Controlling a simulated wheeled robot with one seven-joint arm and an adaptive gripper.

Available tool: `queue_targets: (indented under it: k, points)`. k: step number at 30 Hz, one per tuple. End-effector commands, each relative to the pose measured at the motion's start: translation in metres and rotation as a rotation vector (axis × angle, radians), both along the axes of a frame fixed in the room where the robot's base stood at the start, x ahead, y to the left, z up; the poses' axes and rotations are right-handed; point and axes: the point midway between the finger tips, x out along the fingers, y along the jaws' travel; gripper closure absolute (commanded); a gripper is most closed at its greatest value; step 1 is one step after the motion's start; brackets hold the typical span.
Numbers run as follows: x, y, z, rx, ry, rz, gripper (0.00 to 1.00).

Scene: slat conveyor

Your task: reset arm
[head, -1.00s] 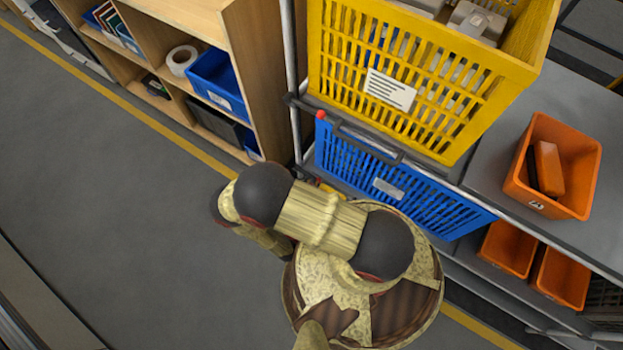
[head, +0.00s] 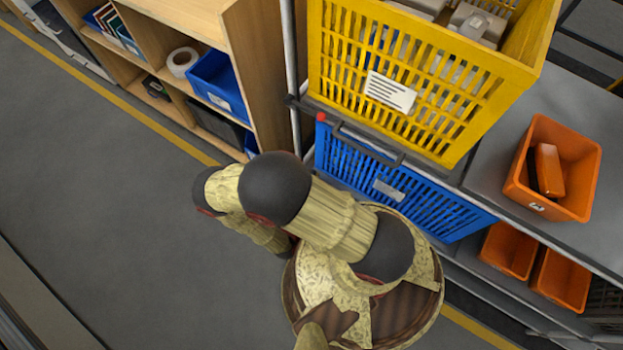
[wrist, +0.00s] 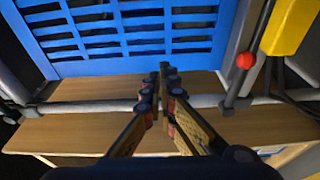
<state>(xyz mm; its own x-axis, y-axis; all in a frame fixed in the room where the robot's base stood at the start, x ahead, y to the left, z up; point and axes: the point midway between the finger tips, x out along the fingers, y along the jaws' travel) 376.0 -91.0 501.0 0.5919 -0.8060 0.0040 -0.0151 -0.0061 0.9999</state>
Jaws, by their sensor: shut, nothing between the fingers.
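My gripper (wrist: 164,92) shows in the wrist view with its two fingers together at the tips. It is shut and holds nothing. Beyond the fingertips in that view are a grey metal rail, a wooden surface and a blue slotted crate (wrist: 130,62). In the head view my arm is folded over my round base, in front of the blue crate (head: 345,160). The gripper itself does not show in the head view.
A yellow crate (head: 335,75) holding grey items stands above the blue crate. An orange bin (head: 545,207) sits on the grey shelf at right, with more orange bins below. A wooden shelf unit (head: 262,70) stands at left. The grey floor (head: 110,190) at left is clear.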

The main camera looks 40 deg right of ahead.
Motion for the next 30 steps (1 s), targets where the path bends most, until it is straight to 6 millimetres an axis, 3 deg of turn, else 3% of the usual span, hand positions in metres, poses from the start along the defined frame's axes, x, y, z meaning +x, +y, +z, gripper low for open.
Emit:
queue_targets:
  k: [23, 26, 30]
  points:
    - [0.002, 0.001, 0.006, 0.001, -0.001, -0.006, 1.0]
    - [0.008, 0.002, 0.016, 0.0, -0.002, -0.041, 1.0]
    - [0.025, 0.004, 0.047, 0.007, 0.004, -0.152, 1.0]
